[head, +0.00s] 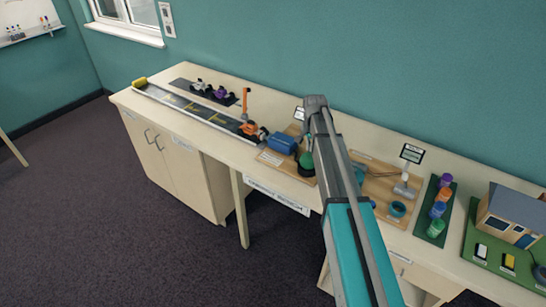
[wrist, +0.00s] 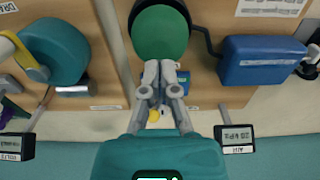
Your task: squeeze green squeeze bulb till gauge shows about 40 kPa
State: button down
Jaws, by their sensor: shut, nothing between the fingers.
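The green squeeze bulb (head: 306,161) stands on a wooden board on the long bench, partly hidden by my arm. In the wrist view the bulb (wrist: 160,35) is a round green dome with a dark rim at the top. My gripper (wrist: 160,68) is shut and empty, its fingertips at the bulb's near edge. I cannot tell whether they touch it. In the head view the fingers are hidden behind the arm. The gauge (wrist: 238,139) is a small dark display marked AIR and kPa, upside down at lower right. Its number is not clearly legible.
A blue box (wrist: 262,60) sits right of the bulb and also shows in the head view (head: 282,143). A teal round part (wrist: 58,50) and a second display (wrist: 14,145) are at left. Colored cylinders (head: 438,208) and a model house (head: 512,215) stand farther right.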

aim_at(309, 155)
jog(key=shift+f+b, duration=0.45)
jog(key=shift+f+b, duration=1.7)
jog(key=shift+r, duration=0.15)
jog(key=shift+r+p, duration=2)
jog(key=shift+p, duration=0.2)
jog(key=shift+f+b, duration=0.45)
